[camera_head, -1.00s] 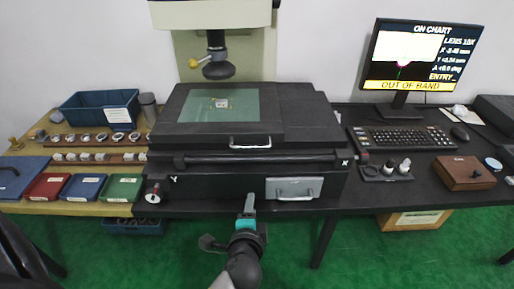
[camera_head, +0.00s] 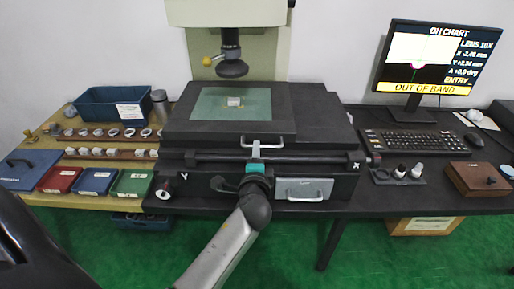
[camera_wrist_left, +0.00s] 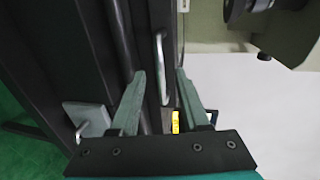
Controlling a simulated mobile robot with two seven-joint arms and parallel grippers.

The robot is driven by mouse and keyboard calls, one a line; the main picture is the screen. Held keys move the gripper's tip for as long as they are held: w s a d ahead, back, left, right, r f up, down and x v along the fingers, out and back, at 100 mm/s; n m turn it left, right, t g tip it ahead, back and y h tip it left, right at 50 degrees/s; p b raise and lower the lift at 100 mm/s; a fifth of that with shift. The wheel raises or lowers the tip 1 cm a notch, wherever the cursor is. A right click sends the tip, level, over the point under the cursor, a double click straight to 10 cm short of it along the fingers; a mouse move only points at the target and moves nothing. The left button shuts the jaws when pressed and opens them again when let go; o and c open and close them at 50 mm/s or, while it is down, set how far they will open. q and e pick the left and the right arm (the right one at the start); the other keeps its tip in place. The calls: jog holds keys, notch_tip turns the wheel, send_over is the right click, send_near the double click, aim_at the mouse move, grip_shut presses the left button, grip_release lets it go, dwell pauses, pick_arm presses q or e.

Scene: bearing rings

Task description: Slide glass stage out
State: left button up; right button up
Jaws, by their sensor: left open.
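The glass stage is a dark plate with a pale green glass window (camera_head: 207,104) under the lens of the machine. A small light piece (camera_head: 234,101) lies on the glass. A silver bar handle (camera_head: 275,146) is on the stage's front edge; it also shows in the left wrist view (camera_wrist_left: 161,62). My left gripper (camera_head: 255,152) is open at this handle, partly covering its left end in the head view. In the left wrist view, the handle lies between the two spread fingers (camera_wrist_left: 160,76). I cannot tell whether they touch it. My right gripper is not in view.
A rod (camera_head: 310,159) runs along the front below the handle. A silver drawer front (camera_head: 304,189) sits lower right. The lens (camera_head: 232,68) hangs above the glass. Trays and rings stand left; a keyboard (camera_head: 407,141) and monitor (camera_head: 437,55) stand right.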

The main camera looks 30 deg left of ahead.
pick_arm(q)
jog(key=shift+b+x, duration=0.35)
jog(key=shift+x, duration=2.15)
grip_shut()
